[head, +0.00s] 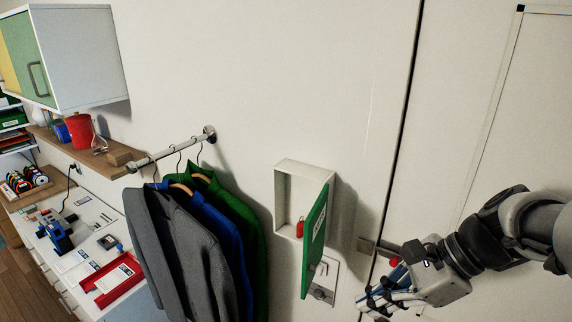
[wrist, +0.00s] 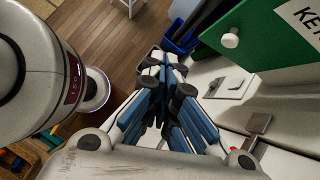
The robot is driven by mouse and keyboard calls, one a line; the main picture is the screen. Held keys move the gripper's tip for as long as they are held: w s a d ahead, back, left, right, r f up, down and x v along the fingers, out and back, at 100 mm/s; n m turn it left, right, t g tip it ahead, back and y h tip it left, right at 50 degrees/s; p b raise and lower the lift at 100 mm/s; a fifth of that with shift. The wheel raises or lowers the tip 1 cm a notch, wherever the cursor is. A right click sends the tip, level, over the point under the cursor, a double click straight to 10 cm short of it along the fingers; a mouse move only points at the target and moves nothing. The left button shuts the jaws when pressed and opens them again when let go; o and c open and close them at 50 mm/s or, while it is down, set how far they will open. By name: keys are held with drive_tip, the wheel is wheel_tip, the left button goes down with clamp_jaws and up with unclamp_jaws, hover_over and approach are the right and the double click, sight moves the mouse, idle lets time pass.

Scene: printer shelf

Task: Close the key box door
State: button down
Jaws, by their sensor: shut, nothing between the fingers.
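The key box (head: 281,205) is a white open-fronted box on the wall, with a red tag (head: 300,228) hanging inside. Its green door (head: 314,243) is hinged on the right and stands open, swung out from the wall. The door also shows at the upper right of the wrist view (wrist: 262,38), with a white round knob (wrist: 230,39) and part of a label. My gripper (head: 364,301) is low and to the right of the door, apart from it in the head view. In the wrist view its blue-padded fingers (wrist: 160,70) are together and empty.
Wall plates (head: 331,268) sit below the box. A metal latch (head: 375,246) is on the wall near my arm. Left of the box, jackets (head: 215,225) hang from a rail (head: 165,152). A cluttered counter (head: 120,262) stands farther left.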

drive_tip(key=w+d+r+m+t+p, duration=0.2)
drive_tip(key=w+d+r+m+p, duration=0.15)
drive_tip(key=d, duration=0.25)
drive_tip(key=w+a+f+y, duration=0.1)
drive_tip(key=w+a+f, duration=0.5)
drive_tip(key=a, duration=0.3)
drive_tip(key=shift+w+a+f+b, duration=0.15)
drive_tip(key=shift+a+f+b, duration=0.15)
drive_tip(key=shift+f, duration=0.55)
drive_tip(key=shift+w+m, duration=0.1)
drive_tip(key=shift+m, duration=0.15)
